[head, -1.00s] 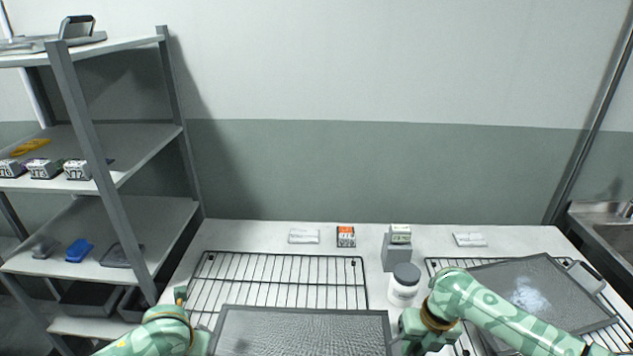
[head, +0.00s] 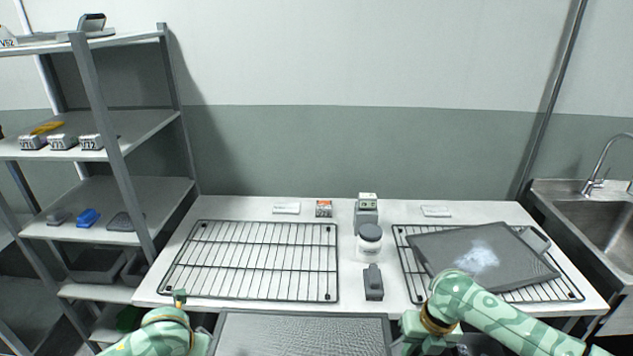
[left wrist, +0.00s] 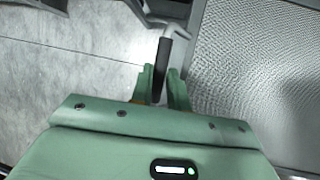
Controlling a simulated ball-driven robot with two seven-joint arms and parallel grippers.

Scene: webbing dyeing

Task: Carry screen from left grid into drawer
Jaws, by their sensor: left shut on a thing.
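A grey mesh screen (head: 300,335) with a dark frame is held level in front of the table's front edge, between my two arms. Its lower part is cut off by the picture. My left gripper (left wrist: 163,85) is shut on the black bar of the screen's handle (left wrist: 165,55); the mesh (left wrist: 265,75) fills the right of the left wrist view. My right gripper (head: 412,330) is at the screen's right edge, its fingers hidden. The left grid (head: 255,262), a black wire rack, lies empty on the table. No drawer can be made out.
A second screen (head: 455,255) with a whitish patch lies on the right grid (head: 560,290). A white jar (head: 369,242), a grey device (head: 366,215) and a dark grey object (head: 373,285) stand between the grids. A shelf rack (head: 150,130) is left, a sink (head: 600,215) right.

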